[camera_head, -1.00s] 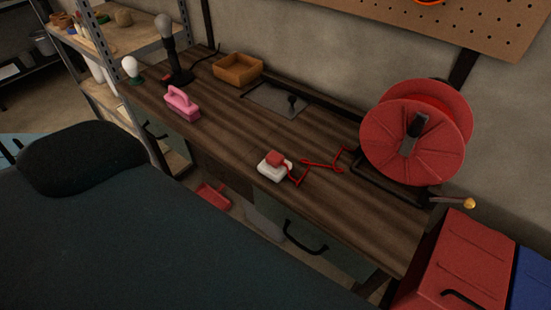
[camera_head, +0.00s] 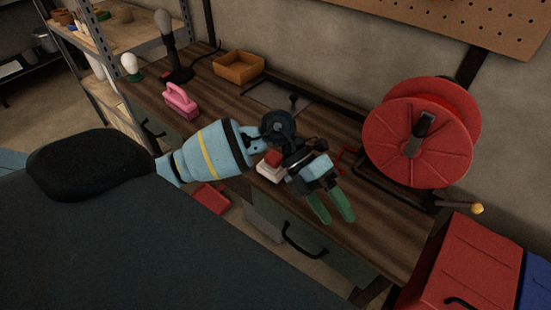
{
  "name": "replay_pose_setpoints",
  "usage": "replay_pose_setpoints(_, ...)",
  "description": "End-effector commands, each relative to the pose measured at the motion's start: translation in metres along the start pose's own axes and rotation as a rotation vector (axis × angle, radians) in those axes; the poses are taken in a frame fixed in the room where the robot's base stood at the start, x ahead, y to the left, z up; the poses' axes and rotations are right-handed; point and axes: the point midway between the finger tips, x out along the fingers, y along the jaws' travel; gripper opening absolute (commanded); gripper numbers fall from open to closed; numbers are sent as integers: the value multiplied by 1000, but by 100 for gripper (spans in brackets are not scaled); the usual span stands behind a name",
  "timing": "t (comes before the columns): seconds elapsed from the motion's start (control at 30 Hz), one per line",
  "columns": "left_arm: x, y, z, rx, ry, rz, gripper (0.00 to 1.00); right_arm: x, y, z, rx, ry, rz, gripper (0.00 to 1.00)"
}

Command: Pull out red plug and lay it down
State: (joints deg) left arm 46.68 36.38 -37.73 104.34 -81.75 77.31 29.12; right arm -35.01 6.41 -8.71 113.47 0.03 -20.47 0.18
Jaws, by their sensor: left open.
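The red plug (camera_head: 274,158) sits on the white socket block (camera_head: 266,173) near the front edge of the wooden workbench. My left arm crosses in front of the block and hides part of the plug and its cord. My left gripper (camera_head: 334,221) has green fingers, is open and empty, and hangs over the bench's front edge, to the right of and nearer than the plug. A short stretch of red cord (camera_head: 343,156) shows behind the gripper. My right gripper is not in view.
A red cable reel (camera_head: 420,130) stands at the right of the bench (camera_head: 385,232). A red toolbox (camera_head: 465,260) stands front right.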

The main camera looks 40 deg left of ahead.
Motion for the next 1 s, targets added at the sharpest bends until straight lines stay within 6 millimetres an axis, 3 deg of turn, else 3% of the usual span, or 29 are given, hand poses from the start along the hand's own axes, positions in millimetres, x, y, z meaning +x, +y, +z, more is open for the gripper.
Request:
replay_pose_setpoints(0.1,-54,33,18,26,7,348,60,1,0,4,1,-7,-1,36)
replay_pose_setpoints(0.2,-104,52,28,-2,-12,595,60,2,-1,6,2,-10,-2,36)
replay_pose_setpoints(0.3,-148,62,34,-44,-41,775,60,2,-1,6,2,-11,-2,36)
replay_pose_setpoints(0.43,-186,66,36,-95,-74,920,60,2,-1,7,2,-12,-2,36)
replay_pose_setpoints(0.6,-207,67,36,-125,-95,993,60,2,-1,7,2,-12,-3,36)
replay_pose_setpoints(1.0,-207,68,36,-126,-95,994,60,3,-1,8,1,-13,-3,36)
